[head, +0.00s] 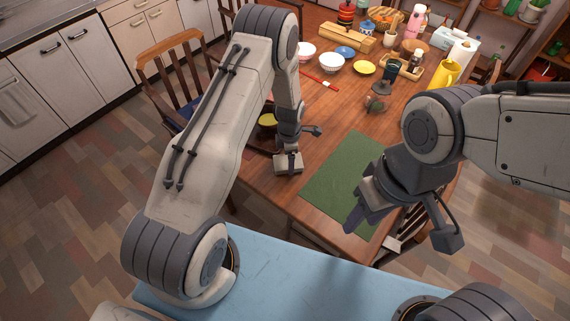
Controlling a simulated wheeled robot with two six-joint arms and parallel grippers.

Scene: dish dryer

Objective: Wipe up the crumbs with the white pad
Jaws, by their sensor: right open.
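I cannot make out the white pad for certain. A small pale thing (392,243) shows below my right gripper near the table's front edge, but it is partly hidden and too small to name. No crumbs can be made out on the wooden table (312,112). My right gripper (357,213) is open and appears over the front part of the green mat (335,168). My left gripper (288,165) points down over the table, left of the mat. Its fingers are too unclear to tell whether they are open or hold anything.
Bowls (331,62), a yellow plate (364,67), a red-and-white stick (319,79) and a wooden box (339,38) are farther back. A yellow jug (445,73) stands at the right. A wooden chair (172,62) is at the left. The tabletop between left gripper and mat looks clear.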

